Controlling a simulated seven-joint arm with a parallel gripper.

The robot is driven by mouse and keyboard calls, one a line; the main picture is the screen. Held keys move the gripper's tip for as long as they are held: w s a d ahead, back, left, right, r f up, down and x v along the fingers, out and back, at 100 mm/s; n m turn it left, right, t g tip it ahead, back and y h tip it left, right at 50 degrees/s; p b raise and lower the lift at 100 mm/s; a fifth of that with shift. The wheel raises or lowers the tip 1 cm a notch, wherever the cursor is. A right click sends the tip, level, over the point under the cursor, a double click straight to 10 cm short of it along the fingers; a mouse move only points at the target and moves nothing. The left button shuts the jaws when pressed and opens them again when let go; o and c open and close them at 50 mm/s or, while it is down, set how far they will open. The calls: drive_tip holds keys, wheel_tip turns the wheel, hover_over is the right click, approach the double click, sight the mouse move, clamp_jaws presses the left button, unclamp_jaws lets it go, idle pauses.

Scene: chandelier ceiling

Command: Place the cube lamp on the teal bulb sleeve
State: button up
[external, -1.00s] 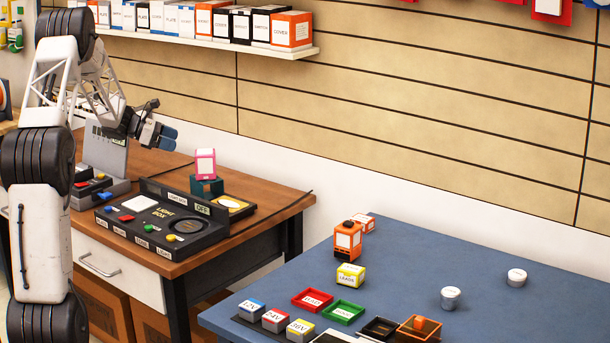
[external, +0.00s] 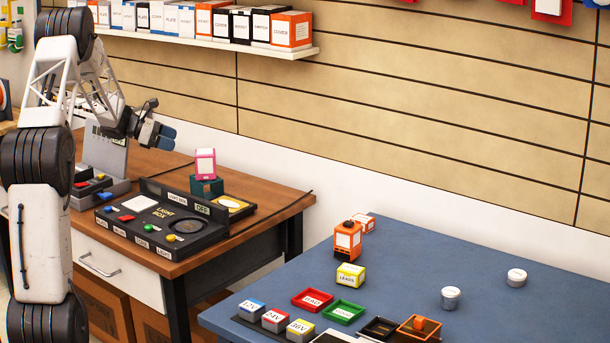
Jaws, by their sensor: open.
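A pink-framed cube with white faces (external: 205,163), which looks like the cube lamp, stands upright on top of the teal bulb sleeve (external: 207,187). The sleeve is a dark teal block on the wooden desk, behind the light box. The cube appears to rest on it; the exact seating is too small to tell. My gripper (external: 167,138), with blue fingertips, is open and empty. It hangs in the air to the left of the cube and higher, apart from it.
The black light box (external: 160,217) with coloured buttons fills the desk's front. A grey stand (external: 103,160) is behind my arm. The blue table (external: 400,270) at right holds an orange block (external: 348,240), small trays and labelled cubes. A shelf of boxes (external: 200,22) runs above.

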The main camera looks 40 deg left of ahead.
drive_tip(key=s+d+r+m+g+y, duration=0.15)
drive_tip(key=s+d+r+m, duration=0.3)
drive_tip(key=d, duration=0.65)
drive_tip(key=s+d+r+m+g, duration=0.35)
drive_tip(key=s+d+r, duration=0.2)
drive_tip(key=d, duration=0.55)
drive_tip(key=s+d+r+m+g+y, duration=0.15)
drive_tip(key=s+d+r+m, duration=0.35)
drive_tip(key=d, duration=0.6)
drive_tip(key=s+d+r+m+g+y, duration=0.1)
drive_tip(key=s+d+m+y, duration=0.15)
drive_tip(key=s+d, duration=0.5)
drive_tip(key=s+d+m+g+y, duration=0.1)
drive_tip(key=s+d+m, duration=0.3)
drive_tip(key=s, duration=0.7)
drive_tip(key=s+d+f+m+y, duration=0.1)
drive_tip(key=s+m, duration=0.3)
drive_tip(key=s, duration=0.4)
drive_tip(key=s+d+f+m+t+y, duration=0.1)
drive_tip(key=s+d+m+y, duration=0.1)
drive_tip(key=s, duration=0.6)
drive_tip(key=shift+s+d+f+m, duration=0.25)
drive_tip(key=shift+f+m, duration=0.15)
drive_tip(key=shift+m, duration=0.45)
